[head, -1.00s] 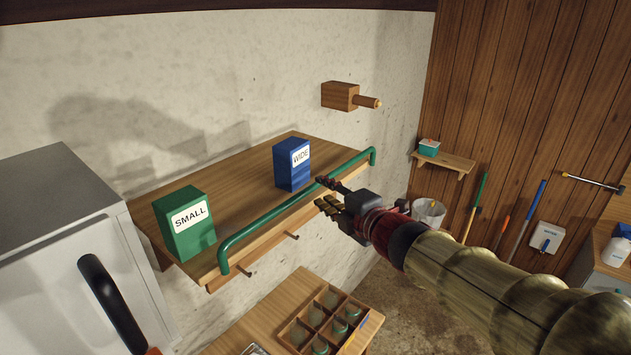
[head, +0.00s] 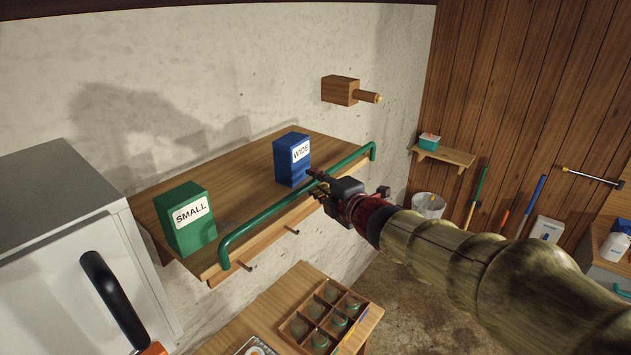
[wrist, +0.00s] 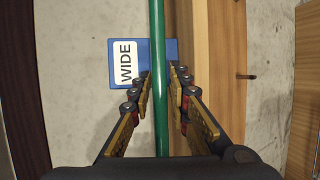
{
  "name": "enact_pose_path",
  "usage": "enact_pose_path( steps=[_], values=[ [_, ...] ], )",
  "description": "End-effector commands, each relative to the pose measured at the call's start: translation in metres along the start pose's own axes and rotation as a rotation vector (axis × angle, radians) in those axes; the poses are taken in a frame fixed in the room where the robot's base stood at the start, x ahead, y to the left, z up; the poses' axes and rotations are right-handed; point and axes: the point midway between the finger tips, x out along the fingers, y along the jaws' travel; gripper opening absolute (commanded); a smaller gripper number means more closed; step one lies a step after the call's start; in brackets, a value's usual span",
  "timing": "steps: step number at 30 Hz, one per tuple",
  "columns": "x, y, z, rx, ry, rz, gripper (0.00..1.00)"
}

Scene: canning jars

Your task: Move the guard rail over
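The green guard rail (head: 262,218) runs along the front edge of the wooden shelf (head: 240,180), with a bent end at each side. My gripper (head: 316,184) is at the rail, right of its middle and in front of the blue WIDE box (head: 290,160). In the wrist view, the rail (wrist: 158,60) passes between the two fingers of my gripper (wrist: 160,80). The fingers are apart, one on each side, with narrow gaps to the rail near the tips. The blue WIDE box (wrist: 122,72) shows beyond them.
A green SMALL box (head: 183,222) stands at the shelf's left end. A grey cabinet (head: 60,200) is on the left. A wooden block with a peg (head: 340,91) juts from the wall above. A divided crate of jars (head: 365,308) sits on a table below.

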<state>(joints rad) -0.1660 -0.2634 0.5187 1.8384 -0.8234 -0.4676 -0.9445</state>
Motion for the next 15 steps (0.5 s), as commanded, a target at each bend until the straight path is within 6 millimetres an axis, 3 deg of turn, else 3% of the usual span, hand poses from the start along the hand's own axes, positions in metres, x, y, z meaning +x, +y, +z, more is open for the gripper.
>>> enact_pose_path(
  steps=[8, 15],
  values=[
    [-0.0001, 0.0, 0.0001, 0.0, 0.0, 0.0, 0.0],
    [-0.0001, -0.0002, 0.0, 0.0, 0.0, 0.0, 0.0]
  ],
)
